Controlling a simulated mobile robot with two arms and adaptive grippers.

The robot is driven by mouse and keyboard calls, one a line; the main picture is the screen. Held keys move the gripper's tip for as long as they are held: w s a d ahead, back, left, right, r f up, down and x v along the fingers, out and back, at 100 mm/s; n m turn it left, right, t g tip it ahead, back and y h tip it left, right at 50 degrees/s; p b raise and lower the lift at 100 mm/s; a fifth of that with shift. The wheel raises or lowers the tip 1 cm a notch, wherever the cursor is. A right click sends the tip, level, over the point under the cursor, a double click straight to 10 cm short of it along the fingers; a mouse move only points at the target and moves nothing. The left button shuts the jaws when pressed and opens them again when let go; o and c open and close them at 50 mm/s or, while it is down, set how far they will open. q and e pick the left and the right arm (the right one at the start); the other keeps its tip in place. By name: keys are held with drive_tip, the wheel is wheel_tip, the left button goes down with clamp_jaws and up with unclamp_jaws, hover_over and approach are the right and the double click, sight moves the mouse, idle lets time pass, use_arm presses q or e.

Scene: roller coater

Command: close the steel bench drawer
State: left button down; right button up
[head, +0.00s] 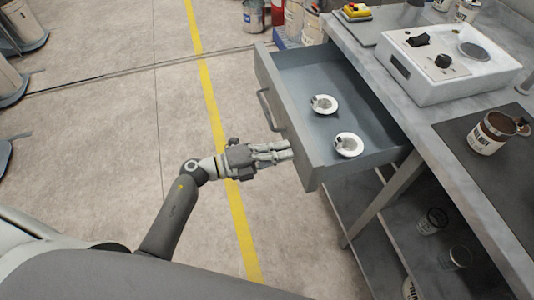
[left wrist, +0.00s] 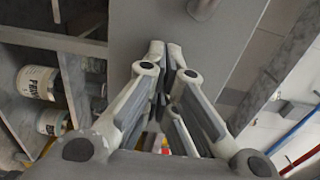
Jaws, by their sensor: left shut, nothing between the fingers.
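The steel bench drawer (head: 292,126) is pulled out from the bench in the head view, with its blue-grey inside showing. Two small white dishes, one at the back (head: 324,104) and one at the front (head: 348,145), lie in it. Its handle (head: 268,110) is on the left-facing front panel. My left gripper (head: 290,150) is shut and empty at the front panel, on the near side of the handle. I cannot tell whether it touches. In the left wrist view the shut fingers (left wrist: 166,60) point at the grey panel (left wrist: 140,22), with part of the handle (left wrist: 202,8) at the top. My right gripper is out of view.
The steel bench (head: 400,110) carries a white device (head: 450,62) and a brown-filled can (head: 492,133). Cans stand on its lower shelf (head: 390,225). Buckets (head: 253,15) stand on the floor behind the drawer. The floor left of the drawer, with a yellow line (head: 207,90), is clear.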

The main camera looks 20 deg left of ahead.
use_arm(q)
drive_tip(key=shift+w+d, duration=0.15)
drive_tip(key=shift+d, duration=0.1)
